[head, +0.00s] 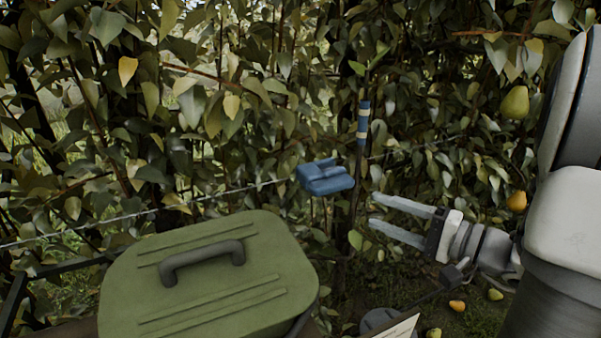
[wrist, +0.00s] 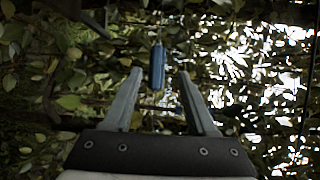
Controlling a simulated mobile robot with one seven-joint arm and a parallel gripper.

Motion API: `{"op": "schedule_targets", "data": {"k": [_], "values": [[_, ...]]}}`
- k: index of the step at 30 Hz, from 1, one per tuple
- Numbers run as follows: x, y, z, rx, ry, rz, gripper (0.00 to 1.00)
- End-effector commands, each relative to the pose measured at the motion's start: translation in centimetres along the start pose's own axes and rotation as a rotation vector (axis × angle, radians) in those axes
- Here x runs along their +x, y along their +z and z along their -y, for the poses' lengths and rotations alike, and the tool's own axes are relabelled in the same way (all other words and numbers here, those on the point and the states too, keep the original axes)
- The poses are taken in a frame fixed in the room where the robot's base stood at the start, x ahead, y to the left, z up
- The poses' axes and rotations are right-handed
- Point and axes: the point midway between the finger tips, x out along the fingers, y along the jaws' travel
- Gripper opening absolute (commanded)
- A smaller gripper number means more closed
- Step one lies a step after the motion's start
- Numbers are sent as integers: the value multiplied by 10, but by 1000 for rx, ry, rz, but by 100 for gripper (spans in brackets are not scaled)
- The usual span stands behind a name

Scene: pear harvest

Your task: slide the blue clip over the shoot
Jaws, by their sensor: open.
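The blue clip (head: 326,177) is at the middle of the head view, beside the wire and left of the shoot; what holds it up is not clear. The shoot (head: 354,195) is a thin upright stem with blue and pale bands on its upper part and green leaves at its top. The clip appears clear of the shoot. My gripper (head: 374,210) is open and empty, its fingers pointing left, right of and slightly below the clip. In the wrist view, a narrow blue thing (wrist: 157,67), apparently the clip, shows between and beyond the fingertips (wrist: 160,76).
A green lidded case (head: 210,275) with a dark handle fills the lower left. A wire (head: 230,190) crosses the leafy hedge. A pear (head: 515,102) hangs at the right, and several fruits lie on the ground.

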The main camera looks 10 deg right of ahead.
Motion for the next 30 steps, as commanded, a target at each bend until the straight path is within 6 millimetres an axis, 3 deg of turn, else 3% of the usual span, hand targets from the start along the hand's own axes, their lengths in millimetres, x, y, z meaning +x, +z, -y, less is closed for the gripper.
{"op": "schedule_targets", "data": {"k": [1, 8, 30], "values": [[-4, -11, -12, -7, -22, -37, 57], [-3, -25, -13, -33, -58, -88, 57], [142, -36, -6, -31, -54, -83, 57]]}}
